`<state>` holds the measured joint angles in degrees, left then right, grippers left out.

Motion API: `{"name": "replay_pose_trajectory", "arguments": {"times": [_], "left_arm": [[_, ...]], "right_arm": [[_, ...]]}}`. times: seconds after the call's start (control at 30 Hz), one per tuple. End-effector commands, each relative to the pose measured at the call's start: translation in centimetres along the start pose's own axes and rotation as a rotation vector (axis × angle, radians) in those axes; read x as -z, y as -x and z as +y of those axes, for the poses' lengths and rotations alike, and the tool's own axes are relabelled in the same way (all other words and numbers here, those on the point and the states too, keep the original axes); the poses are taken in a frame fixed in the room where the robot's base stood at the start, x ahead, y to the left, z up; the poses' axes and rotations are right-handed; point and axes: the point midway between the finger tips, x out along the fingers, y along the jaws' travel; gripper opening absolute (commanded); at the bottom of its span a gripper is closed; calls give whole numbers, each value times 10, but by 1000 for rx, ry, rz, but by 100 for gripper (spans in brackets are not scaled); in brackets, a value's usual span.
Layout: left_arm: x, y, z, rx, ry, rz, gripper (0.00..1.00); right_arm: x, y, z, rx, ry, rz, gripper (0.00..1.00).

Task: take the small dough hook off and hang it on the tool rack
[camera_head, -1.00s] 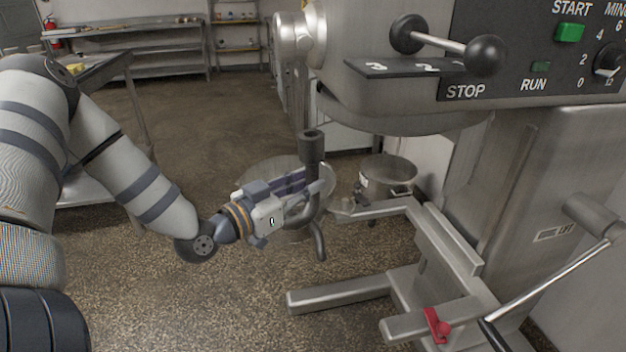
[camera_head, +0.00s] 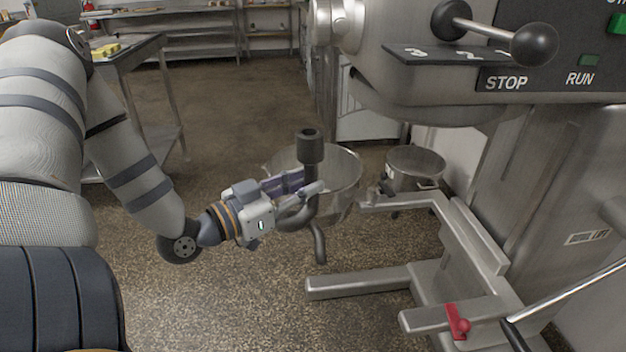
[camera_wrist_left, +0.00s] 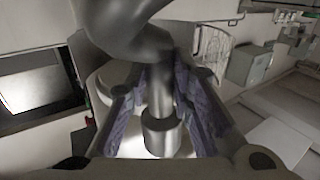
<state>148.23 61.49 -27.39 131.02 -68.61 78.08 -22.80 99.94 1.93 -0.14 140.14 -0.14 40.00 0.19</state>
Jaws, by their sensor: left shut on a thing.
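The small dough hook (camera_head: 310,148) is a grey metal tool with a dark cylindrical collar on top and a curved lower end. It is upright, off the mixer, in the air in front of it. My left gripper (camera_head: 307,190) is shut on its shank, coming from the left. In the left wrist view the hook's shank (camera_wrist_left: 161,97) lies between the purple finger pads, with its collar at the bottom and its curve at the top. My right gripper is not in view. I cannot make out a tool rack in these frames.
The mixer (camera_head: 430,90) stands at the right, with its bowl arms (camera_head: 410,200) and foot reaching left. A large steel bowl (camera_head: 340,175) is behind the hook and a smaller pot (camera_head: 413,165) is farther right. A steel table (camera_head: 130,62) is at the left. Open floor lies between.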

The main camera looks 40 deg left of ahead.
Motion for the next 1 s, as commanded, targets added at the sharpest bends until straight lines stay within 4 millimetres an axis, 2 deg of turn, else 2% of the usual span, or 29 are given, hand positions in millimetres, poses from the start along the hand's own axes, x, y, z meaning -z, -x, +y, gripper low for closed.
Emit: {"name": "replay_pose_trajectory", "arguments": {"times": [0.8,1.0], "left_arm": [[1,57,0,0,-2,4,0],[2,64,0,0,-1,6,0]], "right_arm": [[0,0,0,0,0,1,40],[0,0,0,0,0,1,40]]}}
